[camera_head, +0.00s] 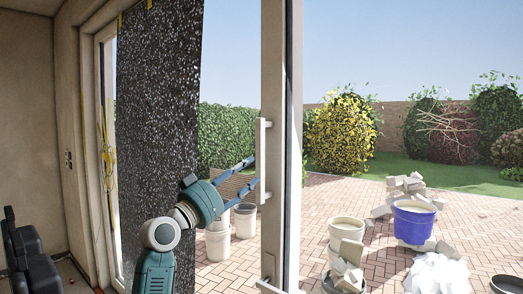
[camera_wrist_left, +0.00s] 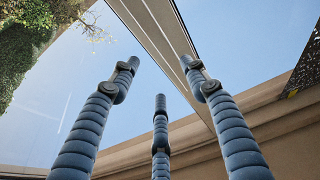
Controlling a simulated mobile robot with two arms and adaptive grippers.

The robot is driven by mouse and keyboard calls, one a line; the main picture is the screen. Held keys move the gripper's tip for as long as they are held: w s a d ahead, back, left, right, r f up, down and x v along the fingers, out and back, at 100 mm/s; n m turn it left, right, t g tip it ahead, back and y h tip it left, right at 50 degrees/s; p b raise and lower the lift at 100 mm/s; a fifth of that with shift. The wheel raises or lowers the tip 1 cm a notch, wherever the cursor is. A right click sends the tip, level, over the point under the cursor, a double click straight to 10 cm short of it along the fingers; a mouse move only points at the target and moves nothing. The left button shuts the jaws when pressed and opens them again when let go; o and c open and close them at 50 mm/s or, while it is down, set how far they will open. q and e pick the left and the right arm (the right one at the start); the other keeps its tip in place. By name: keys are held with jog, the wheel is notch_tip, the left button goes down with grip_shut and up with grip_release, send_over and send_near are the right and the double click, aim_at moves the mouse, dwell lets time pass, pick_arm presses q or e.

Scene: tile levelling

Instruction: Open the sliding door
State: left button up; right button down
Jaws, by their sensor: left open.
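The sliding door's pale upright frame (camera_head: 280,70) stands in the middle of the head view, with a light bar handle (camera_head: 262,160) on its left side. My left gripper (camera_head: 255,172) comes in from the left, its blue fingers spread and open, tips at the handle's left edge. I cannot tell whether they touch it. In the left wrist view three ribbed fingers (camera_wrist_left: 160,85) are apart with nothing between them. A pale frame bar (camera_wrist_left: 165,45) runs diagonally beyond their tips. My right gripper is not in view.
A tall dark speckled slab (camera_head: 155,110) stands left of the handle, behind my arm. Outside are a blue bucket (camera_head: 413,224), pale buckets (camera_head: 347,230) and rubble (camera_head: 437,274) on brick paving (camera_head: 480,230). A black case (camera_head: 30,255) is at lower left.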

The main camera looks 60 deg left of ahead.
aim_at(260, 150)
pick_arm(q)
jog(key=w+a+r+p, duration=0.1)
jog(key=w+r, duration=0.1)
jog(key=w+a+r+p, duration=0.1)
jog(key=w+p, duration=0.1)
jog(key=w, duration=0.1)
jog(key=w+a+r+p, duration=0.2)
jog(key=shift+w+r, duration=0.2)
jog(key=shift+r, duration=0.1)
jog(key=shift+w+a+t, duration=0.15)
jog(key=shift+w+t, duration=0.15)
jog(key=shift+w, duration=0.05)
grip_shut()
